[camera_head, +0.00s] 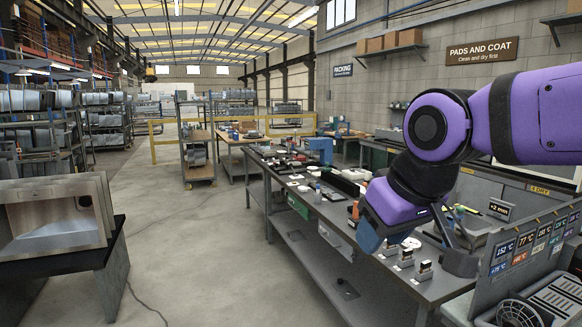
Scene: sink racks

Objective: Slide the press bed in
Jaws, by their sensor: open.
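My purple arm reaches in from the right over the near end of the workbench (333,208). My gripper (370,238) is at its lower end, low over the bench, and is open. Its fingertips are hard to make out, and I see nothing held in it. I cannot clearly pick out a press bed; part of the bench top behind my wrist and gripper is hidden. A blue machine (320,149) stands farther back on the bench, too small to show a sliding bed. A dark angled bracket (459,262) stands right of my gripper.
Small fixtures (406,257) stand close to the right of my gripper. A grey panel with temperature tags (535,250) and a fan (498,314) fill the near right. Steel sinks (55,213) sit on a stand at left. The floor between is open, with a cable on it.

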